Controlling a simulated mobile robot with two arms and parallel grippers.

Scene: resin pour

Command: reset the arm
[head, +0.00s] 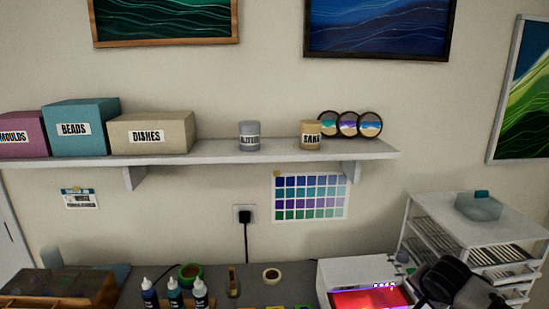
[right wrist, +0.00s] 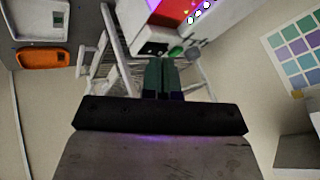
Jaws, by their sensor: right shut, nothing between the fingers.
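My right arm shows at the lower right of the head view, where the dark gripper (head: 462,283) is in front of the white rack and beside the lit box. In the right wrist view, the two greenish fingers of my right gripper (right wrist: 161,76) are together with nothing between them. My left gripper is in neither view.
A white wire rack (head: 408,240) with a translucent tub (head: 478,207) on top stands at the right. A white box (head: 340,269) with a glowing red inside is left of my gripper. Several dropper bottles (head: 174,293) and a tape roll (head: 271,275) stand on the bench. A shelf (head: 220,154) is above.

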